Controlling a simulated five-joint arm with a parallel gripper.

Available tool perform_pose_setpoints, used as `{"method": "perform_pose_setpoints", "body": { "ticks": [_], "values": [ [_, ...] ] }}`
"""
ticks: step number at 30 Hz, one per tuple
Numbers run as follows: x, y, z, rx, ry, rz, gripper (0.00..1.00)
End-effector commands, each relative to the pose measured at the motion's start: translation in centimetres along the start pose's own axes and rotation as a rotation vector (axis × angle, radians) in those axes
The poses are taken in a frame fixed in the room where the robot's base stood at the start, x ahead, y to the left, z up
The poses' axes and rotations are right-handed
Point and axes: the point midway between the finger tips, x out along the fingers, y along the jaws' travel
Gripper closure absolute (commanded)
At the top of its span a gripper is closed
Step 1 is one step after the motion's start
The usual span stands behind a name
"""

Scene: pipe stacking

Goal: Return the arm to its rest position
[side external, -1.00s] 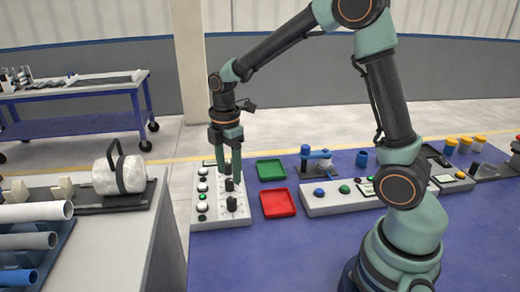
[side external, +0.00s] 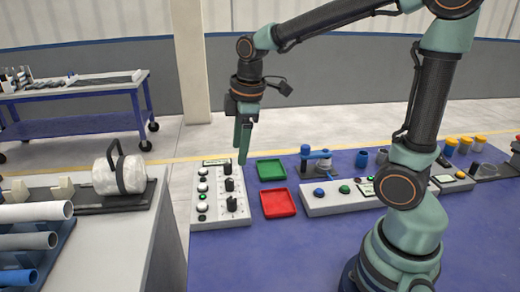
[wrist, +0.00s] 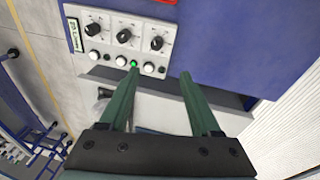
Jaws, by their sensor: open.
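My gripper (side external: 242,142) hangs pointing down above the far end of the white control panel (side external: 220,208) in the side view, apart from it. In the wrist view my gripper (wrist: 160,90) has its two green fingers spread with nothing between them. The panel has several black knobs and round buttons, and one small light is lit green in the wrist view (wrist: 133,64). My arm is bent, with its forearm reaching left from a raised elbow at the top of the side view.
A green tray (side external: 271,170) and a red tray (side external: 278,204) lie right of the panel on the blue table (side external: 290,262). A long button box (side external: 330,196) lies farther right. Pipes (side external: 35,212) lie on a bench at left. The air above the table is clear.

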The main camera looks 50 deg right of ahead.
Motion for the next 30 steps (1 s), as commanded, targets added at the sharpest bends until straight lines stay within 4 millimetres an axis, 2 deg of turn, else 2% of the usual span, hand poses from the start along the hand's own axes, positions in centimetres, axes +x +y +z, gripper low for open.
{"method": "perform_pose_setpoints", "body": {
  "ticks": [1, 6, 15, 21, 30],
  "values": [
    [-1.1, -0.6, 0.4, 0.082, 0.025, 0.028, 0.36],
    [-3.3, -2.6, 1.9, 0.374, 0.109, 0.09, 0.36],
    [-4.8, -5.4, 3.9, 0.782, 0.258, 0.134, 0.36],
    [-4.8, -5.9, 4.3, 0.872, 0.291, 0.135, 0.36],
    [-4.8, -5.9, 4.3, 0.875, 0.291, 0.134, 0.36]
  ]
}}
